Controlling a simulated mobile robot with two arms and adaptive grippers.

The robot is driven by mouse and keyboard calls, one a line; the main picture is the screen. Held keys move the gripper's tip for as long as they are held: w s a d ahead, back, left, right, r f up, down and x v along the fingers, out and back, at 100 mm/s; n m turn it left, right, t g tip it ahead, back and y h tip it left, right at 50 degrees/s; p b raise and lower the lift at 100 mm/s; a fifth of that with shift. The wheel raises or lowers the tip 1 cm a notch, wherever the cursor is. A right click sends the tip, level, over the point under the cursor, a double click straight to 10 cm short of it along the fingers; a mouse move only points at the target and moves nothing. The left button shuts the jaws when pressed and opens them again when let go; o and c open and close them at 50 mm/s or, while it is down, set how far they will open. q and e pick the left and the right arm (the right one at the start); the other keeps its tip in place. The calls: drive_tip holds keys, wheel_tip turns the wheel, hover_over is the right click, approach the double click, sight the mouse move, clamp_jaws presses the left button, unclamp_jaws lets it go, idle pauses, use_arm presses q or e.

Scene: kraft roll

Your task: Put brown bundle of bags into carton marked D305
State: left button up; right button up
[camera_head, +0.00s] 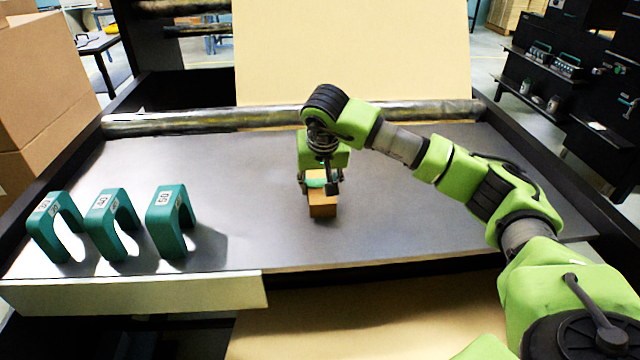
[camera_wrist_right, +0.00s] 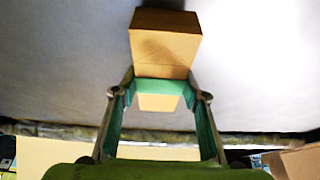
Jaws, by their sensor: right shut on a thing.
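My right gripper (camera_head: 320,186) is over the middle of the dark table. It is shut on a brown block, which I take as the brown bundle of bags (camera_head: 322,209), with a teal band around it. In the right wrist view, the bundle (camera_wrist_right: 165,48) sits between the two fingers (camera_wrist_right: 160,100), and the band crosses it at the fingertips. I cannot tell whether the bundle touches the table. I can read no D305 mark on any carton. My left gripper is not in view.
Teal arches (camera_head: 112,222) with small labels stand at the table's left front. Large brown cartons (camera_head: 40,75) are stacked beyond the left edge. A metal roller (camera_head: 200,120) and a broad kraft sheet (camera_head: 350,50) are at the back. The table's middle right is clear.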

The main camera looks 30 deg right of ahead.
drive_tip(key=shift+f, duration=0.45)
drive_tip(key=shift+f, duration=0.1)
drive_tip(key=o, duration=0.9)
drive_tip(key=shift+f, duration=0.15)
drive_tip(key=o, duration=0.4)
drive_tip(key=shift+o, duration=0.2)
